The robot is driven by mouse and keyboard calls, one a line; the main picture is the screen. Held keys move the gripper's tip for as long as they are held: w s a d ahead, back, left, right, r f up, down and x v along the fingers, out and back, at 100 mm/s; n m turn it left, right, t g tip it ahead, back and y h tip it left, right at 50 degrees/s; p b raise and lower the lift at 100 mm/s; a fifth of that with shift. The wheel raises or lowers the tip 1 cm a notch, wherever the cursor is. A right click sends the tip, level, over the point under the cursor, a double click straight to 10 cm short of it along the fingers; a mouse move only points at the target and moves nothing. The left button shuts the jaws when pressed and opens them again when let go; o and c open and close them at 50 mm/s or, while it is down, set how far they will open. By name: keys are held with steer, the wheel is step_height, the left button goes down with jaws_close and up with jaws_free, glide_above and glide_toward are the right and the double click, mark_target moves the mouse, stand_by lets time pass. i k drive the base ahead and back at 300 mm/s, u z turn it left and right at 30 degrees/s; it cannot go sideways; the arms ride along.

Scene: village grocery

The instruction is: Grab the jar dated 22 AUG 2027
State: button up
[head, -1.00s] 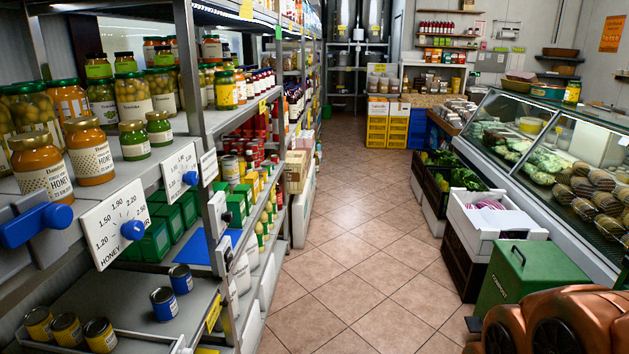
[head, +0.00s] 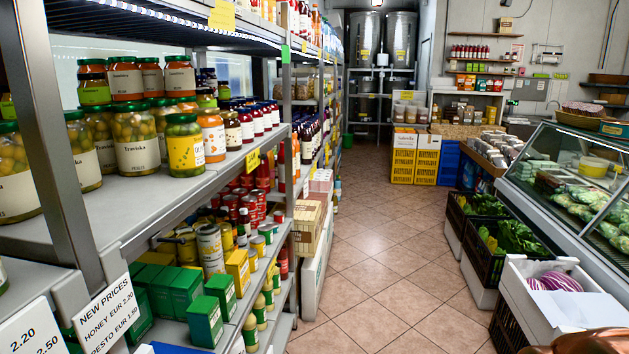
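Several jars stand on the upper shelf at the left in the head view. A large jar of green olives (head: 136,140) with a white label stands there, and a jar with a yellow label (head: 185,147) stands at the shelf's front edge. An orange jar (head: 212,137) and darker jars (head: 233,130) stand farther along. No date is legible on any jar, so I cannot tell which one reads 22 AUG 2027. My gripper is not in view.
The tiled aisle (head: 362,255) ahead is clear. Shelving with green boxes (head: 205,320) and cans lines the left. A glass counter (head: 570,170), vegetable crates (head: 505,240) and a white box (head: 550,300) line the right. A price sign (head: 110,316) hangs at lower left.

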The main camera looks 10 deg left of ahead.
mark_target(246, 119)
steer(key=i, duration=3.95)
steer(key=u, duration=2.9)
